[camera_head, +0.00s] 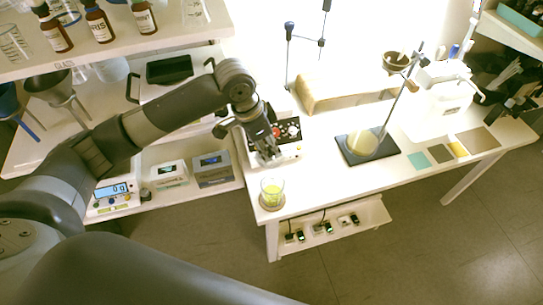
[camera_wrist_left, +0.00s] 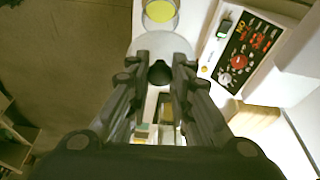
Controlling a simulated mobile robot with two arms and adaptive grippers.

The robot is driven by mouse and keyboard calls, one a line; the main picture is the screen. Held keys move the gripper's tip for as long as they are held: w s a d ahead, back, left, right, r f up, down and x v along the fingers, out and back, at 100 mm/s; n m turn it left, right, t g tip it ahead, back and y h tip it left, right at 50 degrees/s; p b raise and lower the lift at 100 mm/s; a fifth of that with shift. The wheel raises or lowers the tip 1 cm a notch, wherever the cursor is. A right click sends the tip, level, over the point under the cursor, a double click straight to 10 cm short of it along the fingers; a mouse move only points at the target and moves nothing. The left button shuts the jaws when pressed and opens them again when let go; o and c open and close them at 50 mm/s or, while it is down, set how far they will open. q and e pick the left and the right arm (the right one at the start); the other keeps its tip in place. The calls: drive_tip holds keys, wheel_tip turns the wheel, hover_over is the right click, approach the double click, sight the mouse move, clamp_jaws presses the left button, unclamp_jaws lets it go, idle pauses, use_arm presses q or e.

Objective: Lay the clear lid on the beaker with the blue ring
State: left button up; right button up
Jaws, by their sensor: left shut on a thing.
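The beaker (camera_head: 271,193) with yellow-green liquid stands on a brown round pad at the table's near left corner. It also shows at the top of the left wrist view (camera_wrist_left: 160,13). I cannot make out a blue ring on it. My left gripper (camera_head: 267,154) is above the table, behind the beaker and apart from it. It is shut on the dark knob of the clear lid (camera_wrist_left: 182,46), a pale see-through disc beyond the fingertips in the left wrist view. The lid is hard to make out in the head view. My right gripper is not in view.
A device with a black panel and red parts (camera_head: 289,130) is close behind the left gripper. A stand with a dark base (camera_head: 367,147) holds a round flask to the right. Shelves with bottles (camera_head: 98,22) are at the upper left. The table between beaker and stand is clear.

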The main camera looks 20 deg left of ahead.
use_arm(q)
drive_tip(key=f+m, duration=0.1)
drive_tip(key=m+p, duration=0.1)
drive_tip(key=w+f+m, duration=0.1)
drive_tip(key=shift+d+f+g, duration=0.3)
drive_tip(key=shift+f+g, duration=0.05)
drive_tip(key=shift+g, duration=0.05)
use_arm(e)
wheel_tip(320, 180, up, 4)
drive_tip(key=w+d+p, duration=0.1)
drive_tip(key=p, duration=0.1)
use_arm(q)
drive_tip(key=f+m, duration=0.3)
drive_tip(key=f+m+g, duration=0.1)
drive_tip(key=shift+s+f+h, duration=0.25)
drive_tip(key=shift+f+h, duration=0.05)
drive_tip(key=shift+f, duration=0.05)
drive_tip(key=shift+f+m, duration=0.3)
drive_tip(key=shift+f, duration=0.1)
wheel_tip(320, 180, down, 6)
drive_tip(key=b, duration=0.5)
drive_tip(key=shift+b, duration=0.35)
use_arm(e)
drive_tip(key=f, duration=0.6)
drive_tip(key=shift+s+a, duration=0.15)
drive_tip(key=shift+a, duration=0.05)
use_arm(q)
drive_tip(key=o, duration=1)
drive_tip(key=shift+c, duration=0.2)
